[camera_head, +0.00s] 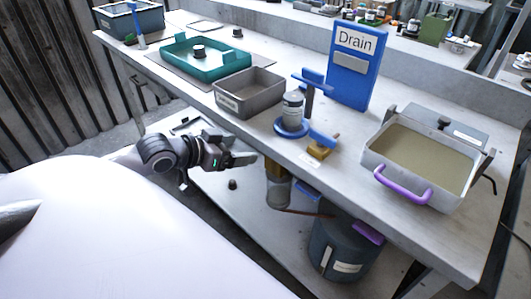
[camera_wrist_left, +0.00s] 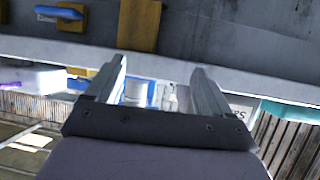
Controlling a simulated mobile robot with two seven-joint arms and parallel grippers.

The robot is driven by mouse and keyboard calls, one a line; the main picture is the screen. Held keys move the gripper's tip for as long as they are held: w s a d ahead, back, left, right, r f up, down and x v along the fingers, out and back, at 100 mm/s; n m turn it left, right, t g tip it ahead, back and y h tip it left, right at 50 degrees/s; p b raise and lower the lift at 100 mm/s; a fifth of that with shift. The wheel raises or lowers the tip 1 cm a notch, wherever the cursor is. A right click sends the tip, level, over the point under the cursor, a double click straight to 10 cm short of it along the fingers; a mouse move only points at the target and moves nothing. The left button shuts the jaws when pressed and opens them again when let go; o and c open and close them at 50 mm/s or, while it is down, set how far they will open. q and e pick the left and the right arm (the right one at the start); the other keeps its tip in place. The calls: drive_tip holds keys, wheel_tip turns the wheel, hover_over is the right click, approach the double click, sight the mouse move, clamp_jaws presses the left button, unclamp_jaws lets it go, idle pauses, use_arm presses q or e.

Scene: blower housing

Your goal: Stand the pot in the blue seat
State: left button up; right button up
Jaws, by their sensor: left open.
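A grey-white labelled pot (camera_head: 293,106) stands upright on the bench, with the blue ring-shaped seat (camera_head: 291,130) around its base. From this angle I cannot tell how deep its bottom sits. My left gripper (camera_head: 248,156) is at the bench's front edge, below and left of the pot and apart from it. Its jaws are open, with no object held. In the left wrist view, the two fingers of my left gripper (camera_wrist_left: 160,72) are spread apart. I cannot clearly identify the pot there. My right gripper is not in view.
A grey bin (camera_head: 250,103) and a teal tray (camera_head: 178,69) are left of the pot. A blue Drain sign (camera_head: 353,90) stands behind it. A blue-handled brass valve (camera_head: 320,150) is close on the right, before a basin with a purple handle (camera_head: 403,192). A dark canister (camera_head: 340,252) is below.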

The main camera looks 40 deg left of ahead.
use_arm(q)
drive_tip(key=s+d+f+g, duration=0.1)
drive_tip(key=s+d+f, duration=0.2)
drive_tip(key=f, duration=0.4)
drive_tip(key=s+d+f, duration=0.3)
drive_tip(key=f, duration=0.3)
drive_tip(key=s+d+f, duration=0.3)
drive_tip(key=d, duration=0.4)
drive_tip(key=s+d+f+g, duration=0.1)
drive_tip(key=s+d+f, duration=0.2)
drive_tip(key=d, duration=0.4)
drive_tip(key=shift+f, duration=0.75)
drive_tip(key=shift+s, duration=0.1)
wheel_tip(320, 180, up, 4)
drive_tip(key=p, duration=0.4)
drive_tip(key=shift+r, duration=0.2)
